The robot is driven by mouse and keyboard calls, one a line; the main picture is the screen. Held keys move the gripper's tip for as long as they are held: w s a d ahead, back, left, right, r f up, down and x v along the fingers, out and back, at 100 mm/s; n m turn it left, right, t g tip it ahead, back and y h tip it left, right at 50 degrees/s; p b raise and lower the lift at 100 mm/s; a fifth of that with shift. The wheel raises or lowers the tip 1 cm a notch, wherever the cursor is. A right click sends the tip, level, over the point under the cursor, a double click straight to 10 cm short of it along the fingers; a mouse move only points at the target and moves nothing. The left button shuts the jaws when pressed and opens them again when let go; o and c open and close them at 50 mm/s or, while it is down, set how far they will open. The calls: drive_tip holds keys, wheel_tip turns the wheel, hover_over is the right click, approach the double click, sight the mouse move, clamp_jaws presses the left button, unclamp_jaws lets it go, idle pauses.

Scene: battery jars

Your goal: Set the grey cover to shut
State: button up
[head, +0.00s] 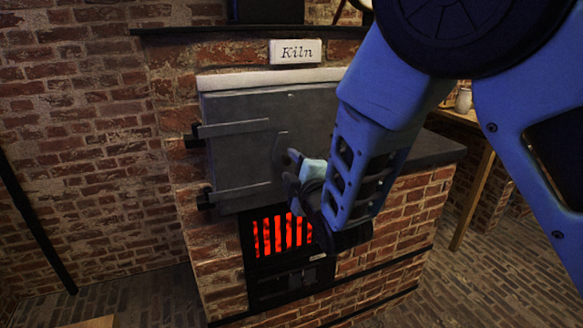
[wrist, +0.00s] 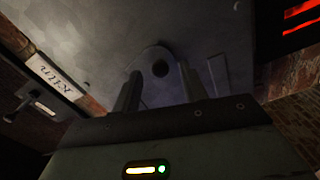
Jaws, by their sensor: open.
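The grey cover (head: 235,160) is a flat metal door on the front of the brick kiln, with two strap hinges on its left side. Its right edge is hidden behind my arm in the head view, so I cannot tell whether it stands fully flush. In the wrist view the grey metal surface (wrist: 100,35) fills the upper middle, with a rounded handle part with a dark round spot (wrist: 159,66) on it. My gripper (head: 290,174) is in front of the door's lower right part. In the wrist view its two fingers (wrist: 159,90) are apart, close to the handle part; contact is unclear.
A glowing red grate (head: 283,235) sits below the door. A sign reading Kiln (head: 295,51) is above it. A dark worktop (head: 435,149) extends to the right, and a wooden table (head: 472,190) stands farther right. The floor at left is mostly clear.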

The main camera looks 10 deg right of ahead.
drive_tip(key=p+v, duration=0.3)
drive_tip(key=v, duration=0.8)
drive_tip(key=shift+s, duration=0.2)
drive_tip(key=shift+d, duration=0.1)
